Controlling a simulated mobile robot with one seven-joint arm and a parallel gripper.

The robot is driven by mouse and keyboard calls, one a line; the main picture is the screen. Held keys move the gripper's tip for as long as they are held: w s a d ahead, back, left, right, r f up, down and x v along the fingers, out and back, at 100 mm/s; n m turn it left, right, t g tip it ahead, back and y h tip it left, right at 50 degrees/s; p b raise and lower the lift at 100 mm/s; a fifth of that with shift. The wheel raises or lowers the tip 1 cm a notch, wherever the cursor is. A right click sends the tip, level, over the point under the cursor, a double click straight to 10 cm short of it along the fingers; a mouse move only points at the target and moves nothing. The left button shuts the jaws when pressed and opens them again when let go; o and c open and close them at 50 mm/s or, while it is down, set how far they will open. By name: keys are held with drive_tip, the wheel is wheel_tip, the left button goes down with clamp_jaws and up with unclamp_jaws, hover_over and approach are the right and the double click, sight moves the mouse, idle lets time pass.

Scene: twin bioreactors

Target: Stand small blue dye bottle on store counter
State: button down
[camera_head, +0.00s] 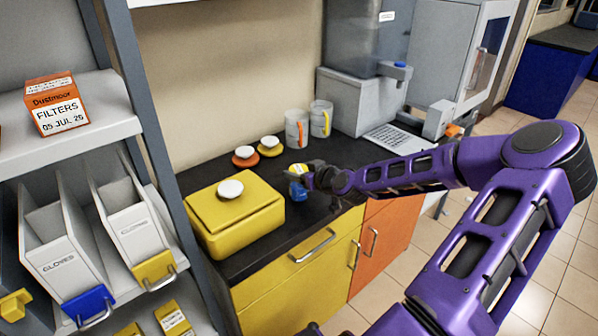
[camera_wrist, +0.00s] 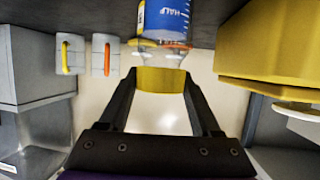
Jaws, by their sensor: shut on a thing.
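The small blue dye bottle (camera_head: 298,190) is at the front part of the dark store counter (camera_head: 330,158), right of the yellow box. In the wrist view, which is upside down, the bottle (camera_wrist: 165,20) shows blue with a white "HALF" marking and a clear shoulder. A yellow band (camera_wrist: 160,80) lies between my fingers. My gripper (camera_head: 307,178) is shut on the bottle's upper part, and its fingers (camera_wrist: 160,84) reach in from both sides. The bottle looks about upright. Its base is close to the counter; I cannot tell whether it touches.
A yellow lidded box (camera_head: 235,215) stands left of the bottle. Two small knobbed lids (camera_head: 245,156) and two mugs (camera_head: 297,128) stand behind. A grey dispenser (camera_head: 355,100) is at the back right. Shelving with bins (camera_head: 60,240) borders the left.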

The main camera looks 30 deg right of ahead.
drive_tip(key=shift+f, duration=0.15)
drive_tip(key=shift+c, duration=0.4)
unclamp_jaws()
drive_tip(key=shift+r, duration=0.3)
drive_tip(key=p+v, duration=0.1)
drive_tip(key=v, duration=1.1)
drive_tip(key=shift+f, duration=0.1)
